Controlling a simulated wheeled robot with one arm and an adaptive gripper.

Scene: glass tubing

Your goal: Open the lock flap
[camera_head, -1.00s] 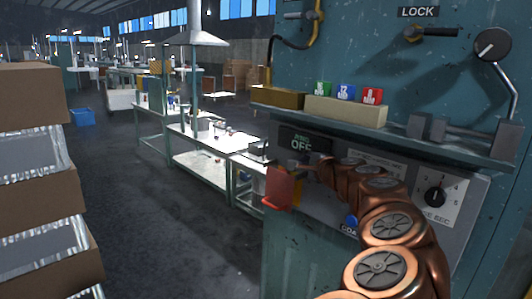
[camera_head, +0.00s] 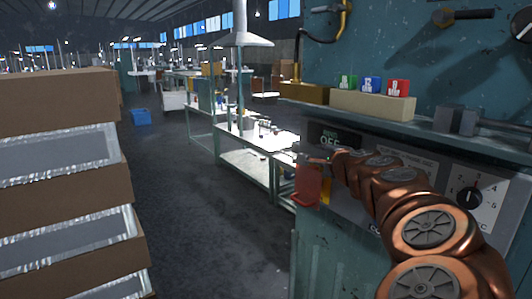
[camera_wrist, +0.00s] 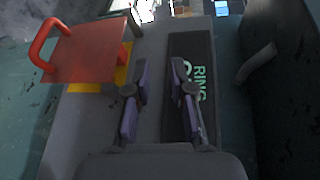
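The red flap (camera_wrist: 90,50) with a red loop handle (camera_wrist: 42,47) is at the upper left of the wrist view, by a yellow-marked edge. In the head view the red flap (camera_head: 307,185) hangs at the machine's left front corner. My gripper (camera_wrist: 160,68) has its two purple-grey fingers apart with nothing between them. It is right of the flap, over the panel beside the dark "RING" display (camera_wrist: 190,85), and not touching the flap. In the head view my gripper (camera_head: 318,160) is small and partly hidden by my copper arm.
The teal machine's shelf (camera_head: 440,125) holds colored blocks (camera_head: 370,85) above my arm. A dial (camera_head: 470,196) is on the panel at right. Stacked boxes (camera_head: 65,190) stand at left. The floor (camera_head: 215,220) between is clear, with workbenches behind.

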